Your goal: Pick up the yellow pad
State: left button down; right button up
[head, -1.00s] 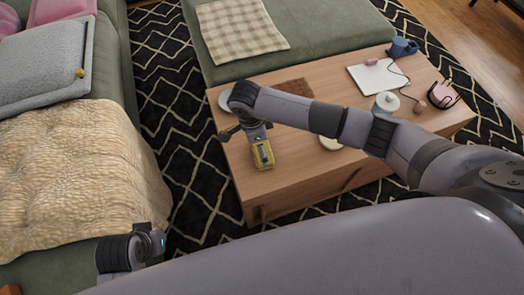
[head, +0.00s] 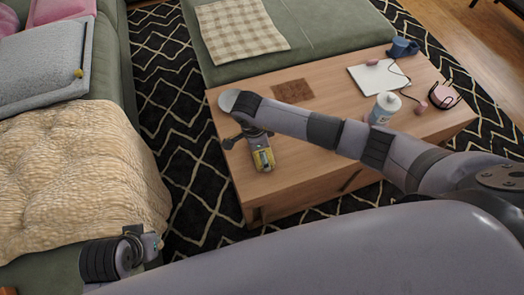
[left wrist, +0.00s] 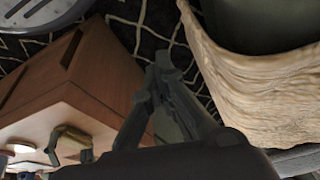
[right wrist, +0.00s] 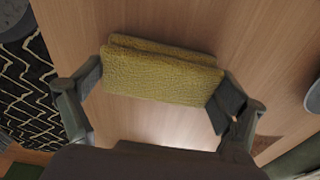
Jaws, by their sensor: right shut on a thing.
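The yellow pad (head: 264,160) is at the left end of the wooden coffee table, partly covered by my right gripper (head: 262,149) in the head view. In the right wrist view the pad (right wrist: 160,72) is a rough-textured, folded or layered piece held across my right gripper (right wrist: 160,92), a finger at each end. Whether it touches the tabletop cannot be told. My left gripper (left wrist: 160,68) is empty, its fingers together, beside the table in the left wrist view; in the head view it shows low at left (head: 150,246).
The coffee table (head: 300,170) also holds a brown mat (head: 293,91), a white bottle (head: 384,108), a notebook (head: 376,77) and a blue mug (head: 403,47). A green sofa with a cream blanket (head: 85,170) stands left. A patterned rug (head: 190,165) lies between.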

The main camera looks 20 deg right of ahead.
jog(key=shift+r, duration=0.45)
notch_tip(320, 180, up, 8)
jog(key=shift+w+f+p, duration=0.1)
jog(key=shift+p, duration=0.95)
pick_arm(q)
notch_tip(320, 180, down, 13)
jog(key=p, duration=0.1)
jog(key=shift+d+g, duration=0.15)
jog(key=shift+g, duration=0.25)
pick_arm(e)
notch_tip(320, 180, up, 11)
jog(key=shift+r, duration=0.2)
pick_arm(q)
jog(key=shift+r, duration=0.1)
